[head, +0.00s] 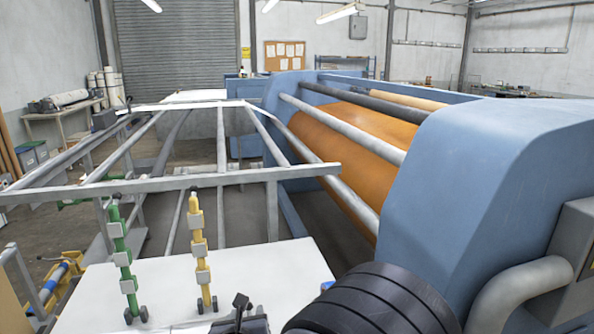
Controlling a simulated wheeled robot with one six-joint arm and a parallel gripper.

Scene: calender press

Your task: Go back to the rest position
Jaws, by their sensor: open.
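My gripper (243,304) shows as a small dark shape at the bottom edge, in front of the white tabletop. Its jaws are open and I see nothing between them. The rest of it is cut off by the frame. A large black ribbed part (372,300) stands just right of it and hides the lower foot of the press. A green rod (121,255) and a yellow rod (198,245), each with grey clips, stand upright beyond the gripper, apart from it.
The white tabletop (285,268) is otherwise bare. A grey metal frame (170,184) with long bars stands behind it. The blue press (480,180) with an orange roller (345,150) fills the right side. A grey pipe (520,282) curves at the lower right.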

